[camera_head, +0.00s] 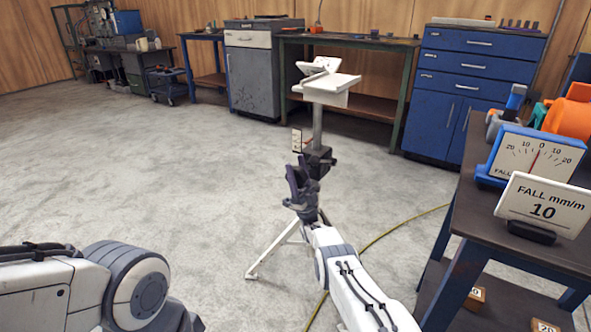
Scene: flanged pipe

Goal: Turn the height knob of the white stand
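The white stand (328,86) stands upright on the floor in the middle of the view. It has a white top with a V-shaped rest (318,66), a grey post (317,125), a dark collar (322,157) and splayed pale legs (272,250). A small red-and-white scale plate (296,141) shows beside the post. My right gripper (298,172) is in front of the collar, overlapping its lower left side. Its fingers point up; I cannot tell whether they touch anything. I cannot make out the height knob, which may be behind the gripper. My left gripper is out of view.
A dark table (466,205) at the right holds a blue dial gauge (536,155), a "FALL mm/m 10" sign (543,204) and an orange object (570,118). A yellow cable (400,228) lies on the floor. Cabinets and benches line the back. Floor left of the stand is clear.

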